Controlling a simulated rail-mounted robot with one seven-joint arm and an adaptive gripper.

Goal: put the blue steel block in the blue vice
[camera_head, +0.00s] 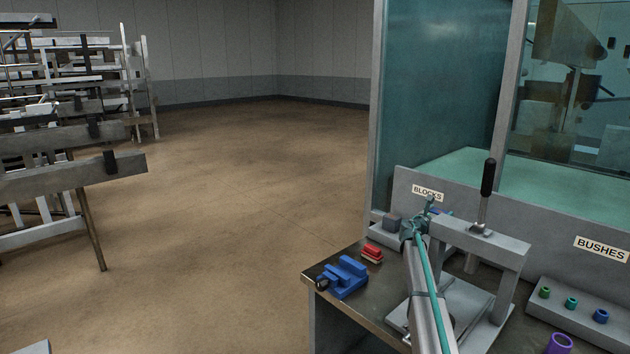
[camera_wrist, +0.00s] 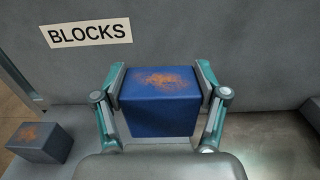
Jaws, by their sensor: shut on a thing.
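The blue steel block (camera_wrist: 158,112), with a rusty orange patch on top, sits between both fingers of my gripper (camera_wrist: 160,88) in the wrist view. My gripper is shut on it, one finger against each side. In the head view my gripper (camera_head: 420,222) is at the BLOCKS rack, and only a small bit of the blue block (camera_head: 437,211) shows behind it. I cannot tell whether the block is clear of the rack. The blue vice (camera_head: 346,277) stands on the bench's left front part, to the left of and nearer than my gripper; its jaw gap is not clear.
A grey block (camera_head: 391,223) with a rusty patch sits left on the rack. A red item (camera_head: 372,252) lies behind the blue vice. A grey press frame (camera_head: 480,242) with an upright black-handled lever (camera_head: 488,178) stands to the right. Coloured bushes (camera_head: 572,303) sit further right.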

